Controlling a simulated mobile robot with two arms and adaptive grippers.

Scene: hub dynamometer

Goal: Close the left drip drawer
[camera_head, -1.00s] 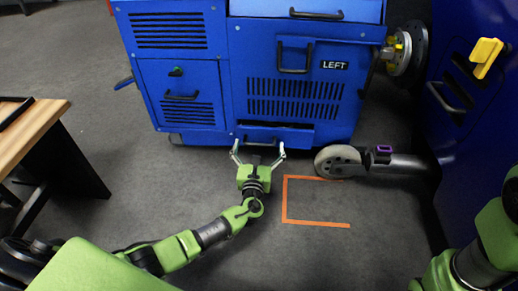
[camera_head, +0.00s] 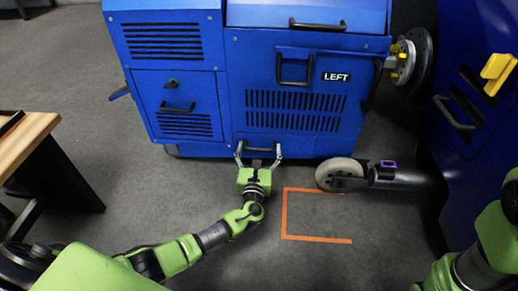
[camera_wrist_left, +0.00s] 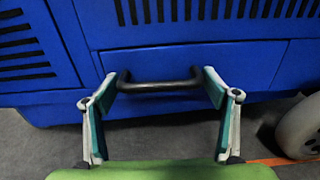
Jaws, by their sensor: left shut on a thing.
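The left drip drawer (camera_head: 296,147) is a low blue panel at the bottom of the blue cabinet marked LEFT. Its front looks flush with the cabinet, with no dark gap above it. The drawer face also shows in the left wrist view (camera_wrist_left: 245,62). My left gripper (camera_head: 259,153) is at the drawer's black bar handle (camera_wrist_left: 158,84), with one finger at each end of the bar, shut on it. My right gripper is out of view; only green parts of my right arm show at the right edge.
A grey caster wheel (camera_head: 341,174) on a dark leg stands just right of the drawer. Orange tape (camera_head: 285,215) marks the floor. A wooden table (camera_head: 22,138) is at left, and another blue unit (camera_head: 470,80) stands at right.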

